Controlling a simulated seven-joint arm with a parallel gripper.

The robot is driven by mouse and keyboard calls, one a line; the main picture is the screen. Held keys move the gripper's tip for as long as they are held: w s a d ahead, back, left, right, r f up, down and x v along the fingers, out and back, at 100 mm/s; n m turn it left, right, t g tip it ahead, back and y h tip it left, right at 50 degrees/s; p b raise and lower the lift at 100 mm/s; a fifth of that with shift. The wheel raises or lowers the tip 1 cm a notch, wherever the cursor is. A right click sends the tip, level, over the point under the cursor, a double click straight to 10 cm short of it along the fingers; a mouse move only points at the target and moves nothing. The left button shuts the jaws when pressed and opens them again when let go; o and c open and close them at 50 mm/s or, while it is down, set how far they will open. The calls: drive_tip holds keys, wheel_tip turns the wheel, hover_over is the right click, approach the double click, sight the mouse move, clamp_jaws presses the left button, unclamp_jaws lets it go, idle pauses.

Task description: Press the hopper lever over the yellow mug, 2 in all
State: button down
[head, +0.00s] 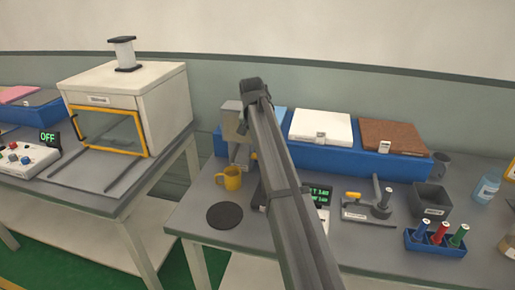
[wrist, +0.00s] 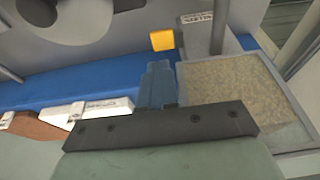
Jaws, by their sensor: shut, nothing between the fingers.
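The yellow mug (head: 231,178) stands upright on the right-hand table, below and in front of the grey hopper (head: 232,124). My arm partly covers the hopper in the head view. The wrist view shows the hopper's open top (wrist: 245,92), filled with tan grains. A small yellow block (wrist: 162,40), which looks like the lever's end, is beside the hopper there. My gripper (wrist: 157,78) is shut and empty beside the hopper, and its tips point toward the yellow block. I cannot tell whether they touch it. The gripper's fingers are not clear in the head view.
A round black pad (head: 225,215) lies in front of the mug. A small display (head: 320,193) is partly behind my arm. A long blue rack (head: 375,162) with a white pad and a brown pad runs along the back. A grey bin (head: 430,200) and blue holder (head: 435,243) stand right.

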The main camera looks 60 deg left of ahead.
drive_tip(key=shift+v, duration=2.95)
